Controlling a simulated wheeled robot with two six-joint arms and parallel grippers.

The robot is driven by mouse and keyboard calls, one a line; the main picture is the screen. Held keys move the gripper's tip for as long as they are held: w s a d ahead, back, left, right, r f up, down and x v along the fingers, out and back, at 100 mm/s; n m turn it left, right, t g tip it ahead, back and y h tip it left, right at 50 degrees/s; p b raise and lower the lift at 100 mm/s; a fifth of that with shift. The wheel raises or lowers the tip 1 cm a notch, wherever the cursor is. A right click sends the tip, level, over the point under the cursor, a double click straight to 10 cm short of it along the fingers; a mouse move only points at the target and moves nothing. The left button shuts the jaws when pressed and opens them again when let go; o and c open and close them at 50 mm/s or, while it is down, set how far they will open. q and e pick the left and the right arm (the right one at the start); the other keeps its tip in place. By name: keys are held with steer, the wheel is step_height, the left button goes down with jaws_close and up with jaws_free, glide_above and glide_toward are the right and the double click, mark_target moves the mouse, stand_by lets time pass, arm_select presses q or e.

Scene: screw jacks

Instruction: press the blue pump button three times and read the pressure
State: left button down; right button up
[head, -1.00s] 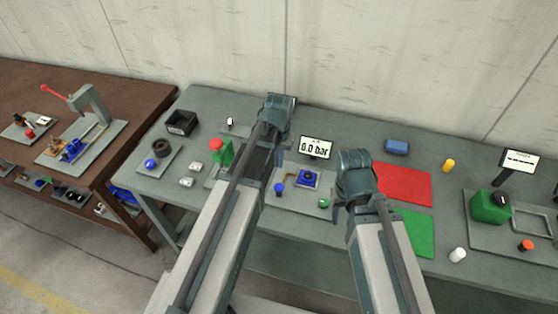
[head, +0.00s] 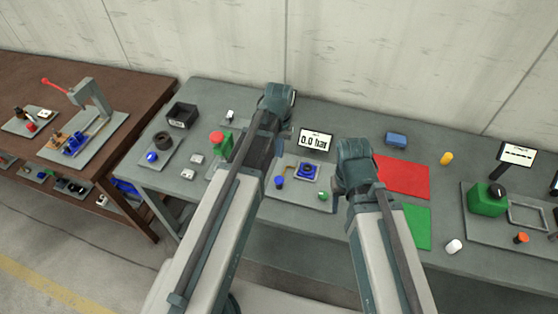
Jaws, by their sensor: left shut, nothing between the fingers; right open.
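A small display (head: 316,141) behind the pump panel reads 0.0 bar. In front of it, a round blue button with a dark ring (head: 307,170) sits on a square base. A smaller blue knob (head: 280,182) and a green button (head: 323,196) are on the same grey panel (head: 298,198). I cannot tell for certain which blue part is the pump button. My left gripper (head: 271,166) is shut and empty, hanging just left of the blue knob, mostly hidden by its arm. My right gripper (head: 339,187) is open and empty, right of the green button, partly hidden by its wrist.
A green block with a red knob (head: 217,137) stands left of my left arm. A red mat (head: 402,176) and a green mat (head: 417,226) lie to the right, with a blue block (head: 396,139) behind. A black bin (head: 182,115) stands at the back left.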

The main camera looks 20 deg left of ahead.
mark_target(279, 180)
arm_select(q)
step_height(279, 180, down, 14)
steer(key=b, duration=1.3)
steer(key=shift+r, duration=0.15)
arm_select(e)
step_height(279, 180, down, 14)
steer(key=shift+r, duration=0.2)
steer(key=shift+f, duration=0.1)
